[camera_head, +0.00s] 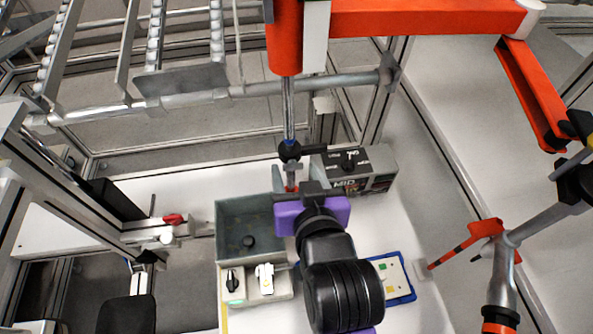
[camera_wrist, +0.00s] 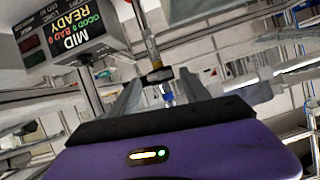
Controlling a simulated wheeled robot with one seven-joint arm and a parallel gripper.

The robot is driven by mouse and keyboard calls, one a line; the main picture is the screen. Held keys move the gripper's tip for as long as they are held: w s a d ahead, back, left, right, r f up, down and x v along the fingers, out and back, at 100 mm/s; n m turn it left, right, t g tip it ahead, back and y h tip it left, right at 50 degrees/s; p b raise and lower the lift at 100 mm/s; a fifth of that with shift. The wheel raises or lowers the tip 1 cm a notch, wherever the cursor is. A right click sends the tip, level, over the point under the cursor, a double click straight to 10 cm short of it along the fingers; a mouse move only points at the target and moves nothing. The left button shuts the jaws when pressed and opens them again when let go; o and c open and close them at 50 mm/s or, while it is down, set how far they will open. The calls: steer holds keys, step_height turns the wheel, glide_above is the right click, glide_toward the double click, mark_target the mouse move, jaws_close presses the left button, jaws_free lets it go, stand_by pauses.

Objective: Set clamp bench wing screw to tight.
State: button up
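My gripper (camera_head: 290,178) is seen from above, with a purple body and grey fingers. In the wrist view its fingers (camera_wrist: 160,92) are apart. The tip of a hanging tool (camera_head: 289,120), with a black collar, shows in the gap between the fingers; it looks beyond them, and I cannot tell if they touch it. A red part (camera_head: 173,218), possibly the wing screw, sits on a metal clamp on the bench at the left, well apart from my gripper. I cannot tell whether it is tight or loose.
A grey open box (camera_head: 250,205) with a black knob and a white switch stands left of my arm. A labelled control box (camera_head: 365,168) is behind my gripper to the right. A blue-edged board (camera_head: 395,276) lies right of my wrist. An orange arm (camera_head: 430,18) spans overhead.

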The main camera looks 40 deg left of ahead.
jaws_close()
steer(key=shift+n+h+p, duration=0.3)
steer(key=shift+n+p, duration=0.1)
steer(key=shift+n, duration=0.1)
steer(key=shift+o, duration=1.1)
jaws_free()
steer(key=shift+s+t, duration=0.15)
steer(key=shift+t, duration=0.15)
steer(key=v, duration=0.7)
steer(key=shift+s+d+r+b, duration=0.15)
steer(key=shift+d+r+b, duration=0.05)
steer(key=shift+b, duration=0.2)
